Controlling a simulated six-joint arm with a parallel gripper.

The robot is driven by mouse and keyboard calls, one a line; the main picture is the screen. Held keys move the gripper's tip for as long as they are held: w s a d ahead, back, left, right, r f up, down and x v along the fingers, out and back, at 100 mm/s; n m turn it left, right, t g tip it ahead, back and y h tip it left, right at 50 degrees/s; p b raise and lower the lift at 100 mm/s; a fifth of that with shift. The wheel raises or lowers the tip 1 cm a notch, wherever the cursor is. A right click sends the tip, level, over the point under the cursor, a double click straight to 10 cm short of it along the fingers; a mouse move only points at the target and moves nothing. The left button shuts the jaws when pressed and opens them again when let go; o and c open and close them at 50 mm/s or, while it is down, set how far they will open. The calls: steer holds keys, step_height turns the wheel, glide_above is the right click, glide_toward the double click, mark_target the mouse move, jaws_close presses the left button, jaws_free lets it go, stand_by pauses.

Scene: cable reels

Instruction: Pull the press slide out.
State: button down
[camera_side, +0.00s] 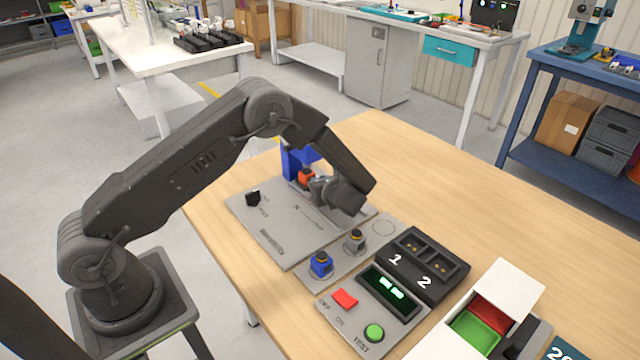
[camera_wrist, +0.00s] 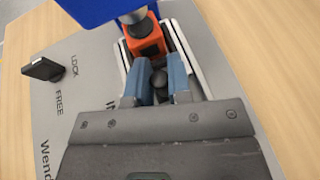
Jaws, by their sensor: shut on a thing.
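The press slide is an orange block (camera_wrist: 148,42) between pale rails, under the blue press (camera_wrist: 100,8). In the side view the orange block (camera_side: 306,176) sits at the foot of the blue press (camera_side: 291,162). My gripper (camera_wrist: 160,82) is shut on the slide's dark round knob (camera_wrist: 158,79), with one blue-grey finger on each side of it. In the side view my gripper (camera_side: 316,186) reaches down in front of the press. The black lever (camera_wrist: 42,69) stands left of the slide, near the LOCK and FREE labels; which one it points to is unclear.
The grey press plate (camera_side: 262,222) lies on the wooden table. In front are a blue connector (camera_side: 320,264), a grey one (camera_side: 355,241), a test box with green display (camera_side: 392,290), a black two-slot block (camera_side: 425,265) and a white bin (camera_side: 509,286). Table behind and right is clear.

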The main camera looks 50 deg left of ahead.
steer(key=d, duration=0.7)
steer(key=shift+d, duration=0.3)
steer(key=c, duration=1.1)
jaws_free()
steer(key=shift+v, duration=4)
steer(key=shift+c, duration=0.3)
